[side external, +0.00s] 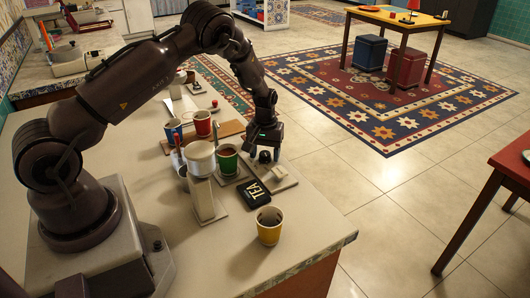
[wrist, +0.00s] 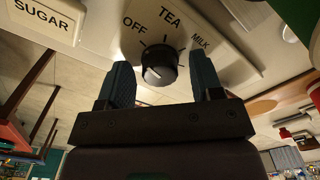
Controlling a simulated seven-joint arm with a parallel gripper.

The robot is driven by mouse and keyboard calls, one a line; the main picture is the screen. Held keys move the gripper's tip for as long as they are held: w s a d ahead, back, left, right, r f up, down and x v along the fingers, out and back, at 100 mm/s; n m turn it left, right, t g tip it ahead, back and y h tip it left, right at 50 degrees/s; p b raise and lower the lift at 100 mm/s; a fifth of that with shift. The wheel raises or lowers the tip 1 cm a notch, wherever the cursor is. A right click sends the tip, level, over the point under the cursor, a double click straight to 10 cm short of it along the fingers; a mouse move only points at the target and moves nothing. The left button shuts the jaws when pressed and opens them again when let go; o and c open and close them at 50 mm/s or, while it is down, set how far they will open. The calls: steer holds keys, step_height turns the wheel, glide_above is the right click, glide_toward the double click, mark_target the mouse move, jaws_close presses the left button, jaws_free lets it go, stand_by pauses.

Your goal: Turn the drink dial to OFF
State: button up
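The drink dial (wrist: 161,65) is a round black knob on a pale panel, with OFF (wrist: 135,25), TEA (wrist: 170,17) and MILK (wrist: 200,42) printed around it in the wrist view. A white mark shows on its face; I cannot tell for sure which label it points to. My gripper (wrist: 162,78) is open, one finger on each side of the dial, with gaps visible between fingers and knob. In the side view my gripper (side external: 266,138) points down just above the dial (side external: 265,157), near the counter's right edge.
A green cup (side external: 227,163) stands close left of the dial, beside a white dispenser (side external: 201,160). A black TEA box (side external: 255,194) and a yellow cup (side external: 269,228) are nearer the front. A red cup (side external: 203,124) stands behind. A SUGAR panel (wrist: 42,17) is near the dial.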

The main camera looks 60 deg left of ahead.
mark_target(265, 153)
step_height(265, 153, up, 13)
stand_by(0.8)
steer(key=s+d+r+m+t, duration=0.2)
steer(key=s+d+r+m, duration=0.2)
steer(key=s+d+r, duration=0.4)
steer(key=s+d+r+m+t, duration=0.3)
steer(key=s+d+r, duration=0.6)
steer(key=s, duration=0.8)
step_height(265, 153, up, 4)
steer(key=shift+f+m+t, duration=0.15)
steer(key=shift+m+t, duration=0.15)
steer(key=shift+m, duration=0.8)
steer(key=shift+d, duration=0.1)
